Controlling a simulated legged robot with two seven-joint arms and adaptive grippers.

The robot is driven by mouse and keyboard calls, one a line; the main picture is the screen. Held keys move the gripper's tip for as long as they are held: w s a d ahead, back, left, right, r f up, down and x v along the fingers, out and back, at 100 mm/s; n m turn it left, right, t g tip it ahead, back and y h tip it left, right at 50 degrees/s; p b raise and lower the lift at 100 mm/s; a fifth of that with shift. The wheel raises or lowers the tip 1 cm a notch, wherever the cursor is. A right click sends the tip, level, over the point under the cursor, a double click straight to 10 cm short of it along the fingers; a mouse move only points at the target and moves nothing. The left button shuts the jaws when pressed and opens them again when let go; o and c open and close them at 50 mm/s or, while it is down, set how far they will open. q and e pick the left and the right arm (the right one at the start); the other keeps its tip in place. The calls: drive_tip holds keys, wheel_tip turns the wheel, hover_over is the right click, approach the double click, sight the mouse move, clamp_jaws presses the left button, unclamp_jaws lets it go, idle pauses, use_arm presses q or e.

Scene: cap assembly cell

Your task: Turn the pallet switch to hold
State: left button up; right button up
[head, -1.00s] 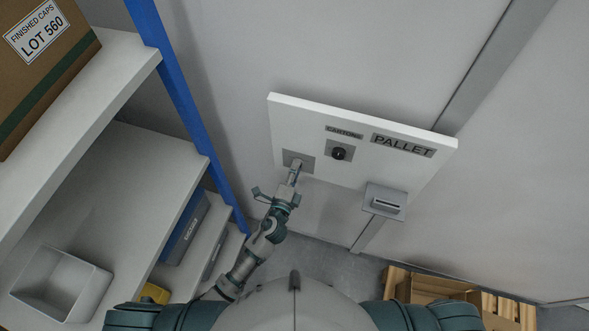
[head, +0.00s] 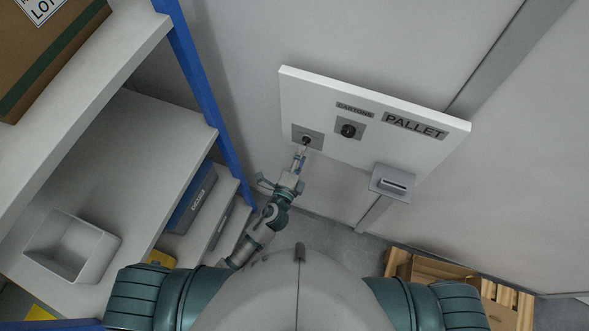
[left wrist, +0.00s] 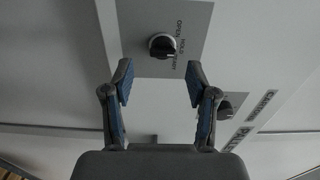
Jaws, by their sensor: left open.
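The white panel (head: 405,151) on the wall bears the PALLET label (head: 415,126). A black switch knob (head: 306,140) on a grey plate sits at its lower left corner. My right gripper is out of view.
A second black knob (head: 348,131) sits under the CARTONS label. A grey slotted box (head: 392,183) is at the panel's lower edge. Shelves with a blue post (head: 205,95) stand close on the left. A wooden pallet or crate (head: 440,270) lies lower right.

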use_arm(q)
drive_tip(key=v, duration=0.8)
drive_tip(key=shift+d, duration=0.1)
drive_tip(key=s+a+f+n+g+y+b, duration=0.1)
drive_tip(key=s+a+f+n+g, duration=0.15)
drive_tip(key=f, duration=1.05)
drive_tip(key=s+a+f+n+g+y+b, duration=0.1)
drive_tip(key=s+a+f+n+g, duration=0.2)
drive_tip(key=f, duration=0.9)
drive_tip(key=s+a+f+n+g+y, duration=0.2)
drive_tip(key=a+f+n+g, duration=0.15)
drive_tip(key=f, duration=0.95)
drive_tip(key=s+a+f+n+g, duration=0.2)
drive_tip(key=s+f, duration=0.4)
drive_tip(key=s, duration=0.3)
drive_tip(key=s+a+f+n+g+y+b, duration=0.1)
drive_tip(key=s+a+f+n, duration=0.3)
drive_tip(key=s, duration=0.5)
drive_tip(key=s+a+f+n+g+b, duration=0.1)
drive_tip(key=s+a+f+n+g, duration=0.3)
drive_tip(key=s+f, duration=0.5)
drive_tip(key=shift+s+a+f+y, duration=0.2)
drive_tip(key=shift+s+a+y, duration=0.1)
drive_tip(key=shift+a, duration=0.75)
